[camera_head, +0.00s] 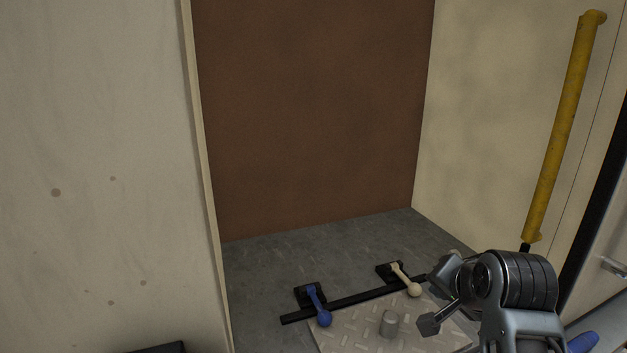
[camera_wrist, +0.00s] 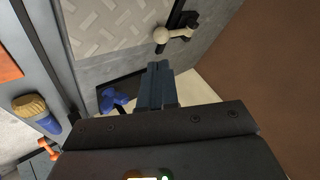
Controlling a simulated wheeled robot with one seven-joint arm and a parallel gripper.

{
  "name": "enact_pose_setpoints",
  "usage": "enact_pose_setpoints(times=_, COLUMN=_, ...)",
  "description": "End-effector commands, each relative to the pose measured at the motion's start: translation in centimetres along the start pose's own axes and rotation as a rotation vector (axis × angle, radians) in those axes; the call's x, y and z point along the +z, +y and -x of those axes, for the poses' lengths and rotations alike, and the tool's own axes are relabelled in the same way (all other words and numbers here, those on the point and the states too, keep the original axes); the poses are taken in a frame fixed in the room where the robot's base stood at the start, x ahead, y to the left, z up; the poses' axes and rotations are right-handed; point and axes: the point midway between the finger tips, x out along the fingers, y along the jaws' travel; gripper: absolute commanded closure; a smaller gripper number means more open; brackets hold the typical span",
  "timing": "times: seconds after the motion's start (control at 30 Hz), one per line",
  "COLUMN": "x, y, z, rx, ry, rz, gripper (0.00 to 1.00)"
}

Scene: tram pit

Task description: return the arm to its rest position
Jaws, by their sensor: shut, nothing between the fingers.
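My gripper (camera_wrist: 157,75) shows in the wrist view with its dark fingers together and nothing between them. The fingers point toward a cream ball-ended lever (camera_wrist: 174,34), apart from it in the picture. In the head view my arm (camera_head: 520,300) reaches in from the lower right, bent, with its grey joints beside the cream lever (camera_head: 405,280).
A blue lever (camera_head: 318,304) stands left of the cream one, by a black bar. A tread plate (camera_head: 345,335) carries a grey peg (camera_head: 389,323). A yellow rail (camera_head: 565,130) rises near my arm.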

Motion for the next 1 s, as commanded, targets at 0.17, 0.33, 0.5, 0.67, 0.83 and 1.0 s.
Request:
enact_pose_setpoints(times=0.17, x=2.2, y=6.6, z=-0.1, rx=0.009, ry=0.101, rz=0.161, gripper=1.00)
enact_pose_setpoints(times=0.33, x=4.8, y=11.7, z=1.1, rx=-0.005, ry=0.174, rz=0.309, gripper=1.00)
enact_pose_setpoints(times=0.5, x=7.9, y=15.9, z=3.4, rx=-0.030, ry=0.226, rz=0.446, gripper=1.00)
enact_pose_setpoints(times=0.67, x=10.8, y=18.9, z=6.0, rx=-0.059, ry=0.260, rz=0.547, gripper=1.00)
enact_pose_setpoints(times=0.83, x=14.0, y=21.5, z=9.7, rx=-0.097, ry=0.288, rz=0.638, gripper=1.00)
enact_pose_setpoints(times=1.0, x=17.6, y=23.5, z=14.5, rx=-0.144, ry=0.316, rz=0.716, gripper=1.00)
